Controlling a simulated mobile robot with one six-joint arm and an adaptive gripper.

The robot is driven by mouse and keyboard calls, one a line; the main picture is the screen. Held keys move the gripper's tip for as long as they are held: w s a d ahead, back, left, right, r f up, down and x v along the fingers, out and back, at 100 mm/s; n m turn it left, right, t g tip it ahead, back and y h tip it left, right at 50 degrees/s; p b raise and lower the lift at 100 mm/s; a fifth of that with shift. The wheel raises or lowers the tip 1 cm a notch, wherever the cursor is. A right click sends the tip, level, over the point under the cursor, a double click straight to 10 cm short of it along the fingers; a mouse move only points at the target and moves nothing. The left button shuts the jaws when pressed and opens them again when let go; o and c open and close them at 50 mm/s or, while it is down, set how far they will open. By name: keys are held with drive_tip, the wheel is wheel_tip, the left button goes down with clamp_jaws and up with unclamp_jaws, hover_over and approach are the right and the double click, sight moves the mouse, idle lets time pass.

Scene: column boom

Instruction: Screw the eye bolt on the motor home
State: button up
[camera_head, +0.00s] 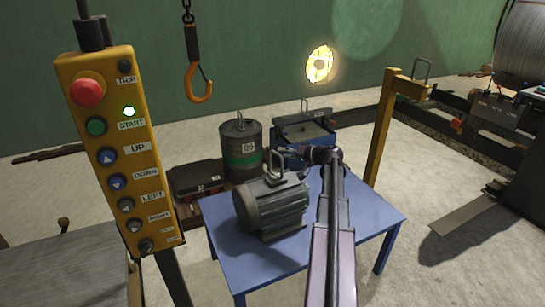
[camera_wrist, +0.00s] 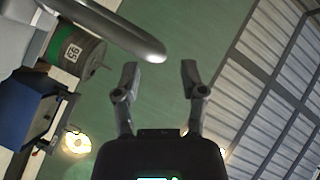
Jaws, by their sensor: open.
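The grey ribbed motor (camera_head: 270,207) lies on a blue table (camera_head: 232,262). The eye bolt (camera_head: 277,168), a tall grey loop, stands upright on top of the motor. Whether it is seated fully cannot be told. My gripper (camera_head: 288,153) is just right of the loop in the head view, near its height. In the wrist view my gripper (camera_wrist: 160,68) has its two fingers apart with nothing between them. A thick grey curved bar, apparently the eye bolt's loop (camera_wrist: 125,33), crosses the top left, its end close to the left fingertip.
A yellow button pendant (camera_head: 118,150) hangs at the left. An orange crane hook (camera_head: 198,84) hangs above, clear of the motor. A green-banded drum (camera_head: 241,148) and a blue toolbox (camera_head: 303,128) stand behind the table. A yellow post (camera_head: 382,130) rises at the right.

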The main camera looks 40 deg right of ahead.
sight(275, 152)
drive_tip(key=shift+b+x, duration=0.35)
drive_tip(key=shift+x, duration=1.9)
clamp_jaws()
